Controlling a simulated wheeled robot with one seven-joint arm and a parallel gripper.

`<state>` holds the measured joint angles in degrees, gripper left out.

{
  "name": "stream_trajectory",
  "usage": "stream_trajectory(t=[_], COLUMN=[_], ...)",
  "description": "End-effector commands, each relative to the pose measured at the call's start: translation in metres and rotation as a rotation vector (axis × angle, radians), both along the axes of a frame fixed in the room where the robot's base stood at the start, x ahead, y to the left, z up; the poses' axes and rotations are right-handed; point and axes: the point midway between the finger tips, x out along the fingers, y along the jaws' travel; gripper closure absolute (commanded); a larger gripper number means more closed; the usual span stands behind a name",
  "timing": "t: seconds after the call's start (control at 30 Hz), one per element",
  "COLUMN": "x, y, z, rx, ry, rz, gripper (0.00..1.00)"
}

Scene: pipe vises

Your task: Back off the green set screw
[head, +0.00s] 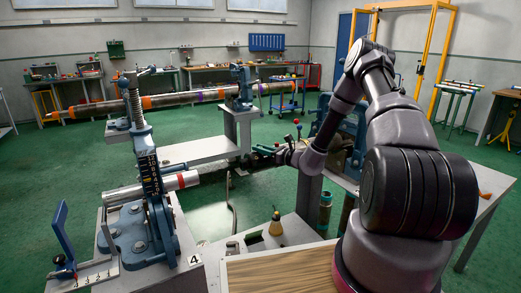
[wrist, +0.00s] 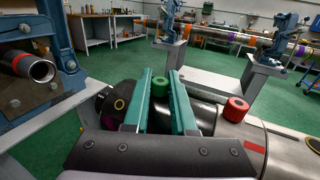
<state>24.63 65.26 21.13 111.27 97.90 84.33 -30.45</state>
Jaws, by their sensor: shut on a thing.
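The green set screw (wrist: 160,86) is a short green knob in the wrist view, standing near a dark, rounded metal body. My gripper (wrist: 161,77) has two teal fingers, one on each side of the green screw near their tips. The fingers are shut on it. In the head view my gripper (head: 264,151) reaches left from the arm at mid-picture, and the green screw cannot be made out there. A red knob (wrist: 236,109) stands to the right of the fingers in the wrist view, apart from them.
A blue vise (head: 130,230) holding a short pipe with a red band (head: 186,180) stands at the left. A long banded pipe (head: 170,99) rests on vises behind. A yellow oil can (head: 276,224) stands on the bench in front.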

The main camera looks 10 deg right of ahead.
Motion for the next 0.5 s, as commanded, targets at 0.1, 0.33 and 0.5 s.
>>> stream_trajectory(t=[0.1, 0.33, 0.5], x=[0.0005, 0.0002, -0.0002], y=[-0.0012, -0.0009, -0.0006], z=[-0.001, -0.0011, -0.0013], rx=[-0.003, -0.001, 0.0], ry=[0.0, 0.0, 0.002], rz=[0.078, 0.189, 0.231], gripper=[1.0, 1.0, 1.0])
